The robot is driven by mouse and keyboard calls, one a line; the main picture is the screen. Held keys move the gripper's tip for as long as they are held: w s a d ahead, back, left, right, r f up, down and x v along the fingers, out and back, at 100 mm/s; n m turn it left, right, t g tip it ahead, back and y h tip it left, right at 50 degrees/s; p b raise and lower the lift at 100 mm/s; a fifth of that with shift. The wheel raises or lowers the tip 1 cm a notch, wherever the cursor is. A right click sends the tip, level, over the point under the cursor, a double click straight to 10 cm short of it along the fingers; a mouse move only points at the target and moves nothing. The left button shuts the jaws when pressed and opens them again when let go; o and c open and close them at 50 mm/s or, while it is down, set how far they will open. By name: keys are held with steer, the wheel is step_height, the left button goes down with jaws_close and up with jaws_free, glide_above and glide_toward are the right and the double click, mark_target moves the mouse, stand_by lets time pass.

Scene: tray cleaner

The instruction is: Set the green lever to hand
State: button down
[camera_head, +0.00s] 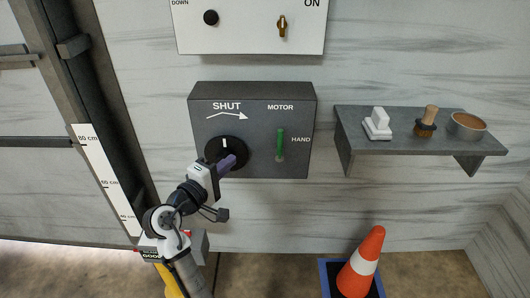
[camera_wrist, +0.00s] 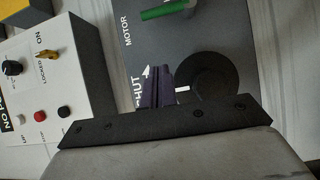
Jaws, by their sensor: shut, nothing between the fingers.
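The green lever (camera_head: 280,145) stands upright on the dark grey control box (camera_head: 252,170), below the word MOTOR and left of the word HAND. In the wrist view the green lever (camera_wrist: 165,10) shows at the top edge, partly cut off. My gripper (camera_head: 229,162) has purple fingers, shut and empty. It is left of and a little below the lever, apart from it, and overlaps the lower right of the black round knob (camera_head: 222,149). In the wrist view my gripper (camera_wrist: 155,85) appears beside the knob (camera_wrist: 207,82); contact cannot be told.
A white panel (camera_head: 250,35) with a black knob and brass switch is above the box. A grey shelf (camera_head: 400,146) with a white block, a brush and a bowl juts out at right. An orange cone (camera_head: 375,245) stands below. Space right of the lever is clear.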

mark_target(280, 142)
steer(key=shift+s+d+f, duration=0.1)
steer(key=shift+d+f, duration=0.2)
steer(key=shift+d, duration=0.05)
steer(key=shift+s+d+p+x, duration=0.25)
steer(key=shift+d+p+x, duration=0.25)
steer(key=shift+x, duration=1.6)
steer(key=shift+s+d+p+x, duration=0.35)
steer(key=shift+p+x, duration=0.2)
steer(key=shift+x, duration=1.6)
steer(key=shift+s+d+p+x, duration=0.2)
steer(key=shift+d+p+x, duration=0.3)
steer(key=shift+x, duration=1.6)
steer(key=shift+r, duration=0.15)
steer(key=shift+d+m+g+p, duration=0.1)
steer(key=shift+m+g+p, duration=0.2)
steer(key=shift+m+p, duration=0.15)
